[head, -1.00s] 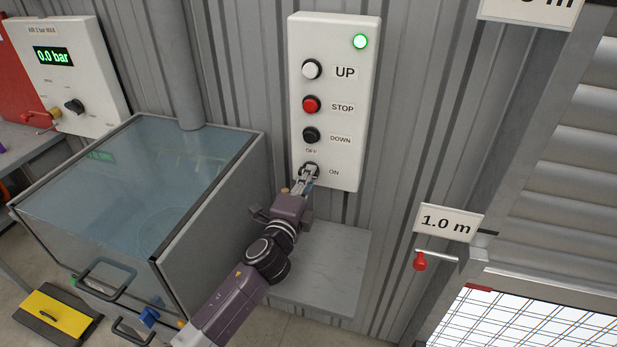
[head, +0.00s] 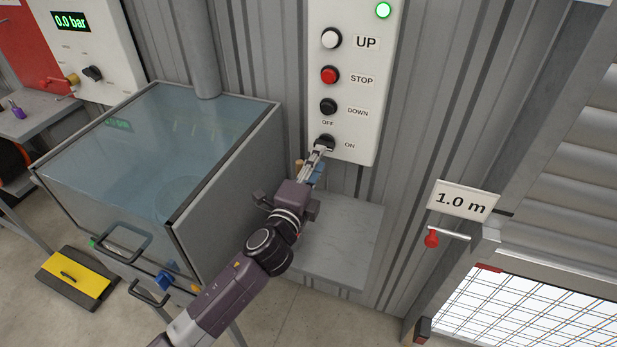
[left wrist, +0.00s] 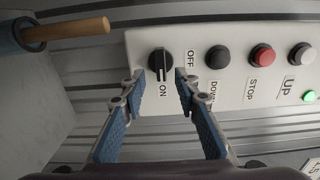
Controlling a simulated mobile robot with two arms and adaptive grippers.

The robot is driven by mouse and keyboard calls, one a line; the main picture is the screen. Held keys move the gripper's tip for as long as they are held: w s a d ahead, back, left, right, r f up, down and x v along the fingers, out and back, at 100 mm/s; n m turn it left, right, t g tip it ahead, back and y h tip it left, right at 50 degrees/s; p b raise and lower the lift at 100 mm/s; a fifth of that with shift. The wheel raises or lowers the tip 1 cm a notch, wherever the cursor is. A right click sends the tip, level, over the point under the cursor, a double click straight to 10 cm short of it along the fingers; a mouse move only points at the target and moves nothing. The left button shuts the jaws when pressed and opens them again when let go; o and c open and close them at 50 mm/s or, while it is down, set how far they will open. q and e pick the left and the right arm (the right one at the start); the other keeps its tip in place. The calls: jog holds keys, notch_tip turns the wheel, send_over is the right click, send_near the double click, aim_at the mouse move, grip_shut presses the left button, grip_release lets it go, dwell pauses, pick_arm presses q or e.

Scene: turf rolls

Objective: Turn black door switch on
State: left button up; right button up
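The black door switch (head: 326,143) is the lowest control on a white panel (head: 352,60), with OFF printed above it and ON to its right. In the left wrist view the switch (left wrist: 160,64) has its white mark pointing towards the ON label. My left gripper (head: 320,150) is at the switch. In the left wrist view its fingertips (left wrist: 159,80) are spread on either side of the knob, with small gaps that look clear of it. A green lamp (head: 383,10) on the panel is lit. My right gripper is not in view.
Black DOWN (head: 328,106), red STOP (head: 330,75) and white UP (head: 331,38) buttons sit above the switch. A grey shelf (head: 345,245) lies below. A glass-topped tank (head: 150,150) stands left. A wooden handle (left wrist: 65,30) is close to the gripper.

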pick_arm(q)
jog(key=v, duration=0.7)
jog(key=shift+r, duration=0.1)
